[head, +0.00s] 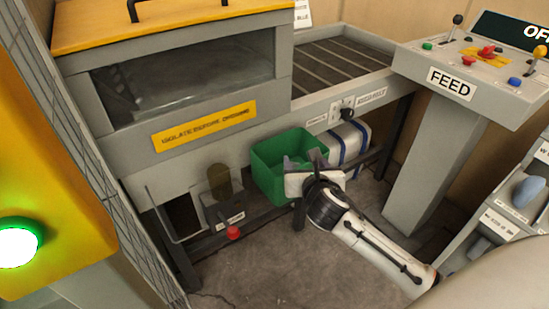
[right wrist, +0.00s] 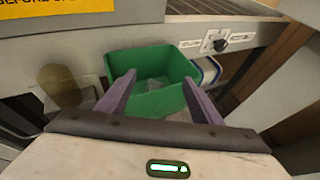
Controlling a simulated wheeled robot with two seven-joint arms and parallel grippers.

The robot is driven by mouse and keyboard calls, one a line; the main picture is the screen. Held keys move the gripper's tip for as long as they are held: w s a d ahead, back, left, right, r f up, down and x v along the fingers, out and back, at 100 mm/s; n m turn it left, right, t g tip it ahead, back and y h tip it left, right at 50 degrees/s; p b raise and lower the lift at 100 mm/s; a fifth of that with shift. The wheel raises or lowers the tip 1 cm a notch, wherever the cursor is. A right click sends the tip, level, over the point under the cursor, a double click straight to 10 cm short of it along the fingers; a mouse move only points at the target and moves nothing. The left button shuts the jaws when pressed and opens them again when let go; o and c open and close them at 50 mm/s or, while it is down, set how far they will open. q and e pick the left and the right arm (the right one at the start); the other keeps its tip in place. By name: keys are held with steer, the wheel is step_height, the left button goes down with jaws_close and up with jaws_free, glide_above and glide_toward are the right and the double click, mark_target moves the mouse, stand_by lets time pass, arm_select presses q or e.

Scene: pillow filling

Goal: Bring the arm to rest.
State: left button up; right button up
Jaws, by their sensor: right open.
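My right arm (head: 375,250) reaches in from the lower right in the head view. My right gripper (head: 306,172) is in front of the green bin (head: 268,165), partly covering its right side. In the right wrist view the two purple fingers of my right gripper (right wrist: 160,97) are spread apart with nothing between them. The green bin (right wrist: 150,62) lies beyond the fingers in that view; whether they touch it I cannot tell. My left gripper is not in view.
A grey machine with a yellow label (head: 204,126) stands behind the bin. A FEED console (head: 452,84) with levers and buttons stands at right. A red knob (head: 233,233) sticks out low at left. A mesh fence and a yellow post (head: 45,150) are at far left. The floor (head: 270,270) in front is clear.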

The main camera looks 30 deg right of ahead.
steer(key=s+a+f+m+g+y, duration=0.1)
steer(key=s+a+f+m+y, duration=0.3)
steer(key=s+a+f+m, duration=0.5)
steer(key=s+a+f+m+g+y, duration=0.2)
steer(key=s+a+f+m, duration=0.7)
steer(key=s+m, duration=0.7)
step_height(320, 180, down, 3)
steer(key=m+y, duration=0.1)
steer(key=m, duration=0.3)
steer(key=shift+s+a+r+g+y, duration=0.2)
steer(key=shift+s+a+g+y, duration=0.1)
steer(key=shift+a+y, duration=0.1)
steer(key=shift+w, duration=0.1)
